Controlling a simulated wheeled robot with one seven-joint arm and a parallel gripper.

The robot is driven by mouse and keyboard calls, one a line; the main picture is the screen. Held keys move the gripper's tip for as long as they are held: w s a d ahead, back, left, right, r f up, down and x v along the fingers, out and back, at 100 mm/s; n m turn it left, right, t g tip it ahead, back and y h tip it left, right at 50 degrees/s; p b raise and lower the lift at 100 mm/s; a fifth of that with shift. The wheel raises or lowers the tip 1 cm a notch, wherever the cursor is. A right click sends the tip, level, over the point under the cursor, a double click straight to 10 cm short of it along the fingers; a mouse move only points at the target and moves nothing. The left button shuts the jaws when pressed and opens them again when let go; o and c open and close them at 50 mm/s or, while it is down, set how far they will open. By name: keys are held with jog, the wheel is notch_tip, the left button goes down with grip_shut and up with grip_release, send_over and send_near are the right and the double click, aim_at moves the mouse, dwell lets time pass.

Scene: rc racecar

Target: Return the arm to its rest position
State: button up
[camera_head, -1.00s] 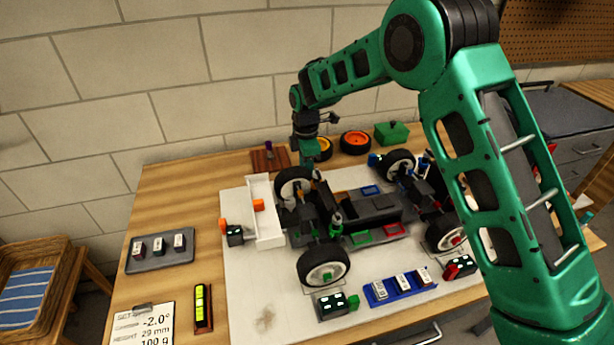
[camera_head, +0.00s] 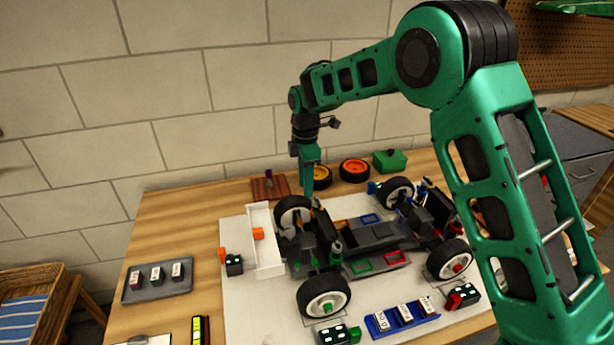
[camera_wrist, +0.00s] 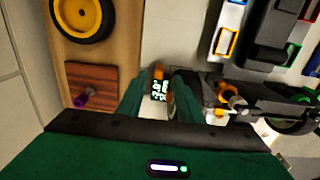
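My gripper (camera_head: 307,182) hangs pointing down above the back of the workbench, behind the car's near left wheel. It also shows in the wrist view (camera_wrist: 158,88), where its two green fingers stand apart with nothing held between them. A small black box with a lit display (camera_wrist: 159,90) shows below, through the gap. My arm reaches in from the right with its elbow high. The RC car chassis (camera_head: 372,238) with white-rimmed wheels stands on the pale mat (camera_head: 262,312), below and in front of my gripper.
Loose wheels with a yellow rim (camera_head: 321,177) and an orange rim (camera_head: 354,170) lie at the back, beside a green box (camera_head: 391,160). A brown wooden block (camera_head: 269,187) stands left of them. A grey tray (camera_head: 158,281) and blue tray (camera_head: 402,319) hold small blocks. The air above the bench's left is clear.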

jog(key=s+d+r+m, duration=0.2)
jog(key=d+r+m, duration=0.15)
jog(key=d, duration=0.55)
jog(key=s+d+r+m, duration=0.3)
jog(key=d+r, duration=0.1)
jog(key=d, duration=0.4)
jog(key=s+d+r+m, duration=0.2)
jog(key=d+r+m, duration=0.15)
jog(key=d, duration=0.55)
jog(key=s+d+r+m, duration=0.3)
jog(key=s+d+m, duration=0.4)
jog(key=s+d, duration=0.55)
jog(key=s+d+f+m, duration=0.1)
jog(key=s+d+m, duration=0.1)
jog(key=s, duration=0.5)
jog(key=s+d+f+m, duration=0.1)
jog(key=s+d+m, duration=0.2)
jog(key=s+m, duration=0.2)
jog(key=s+d+f+m, duration=0.1)
jog(key=s+m, duration=0.3)
jog(key=s, duration=0.7)
jog(key=shift+d+f, duration=0.35)
jog(key=shift+d, duration=0.5)
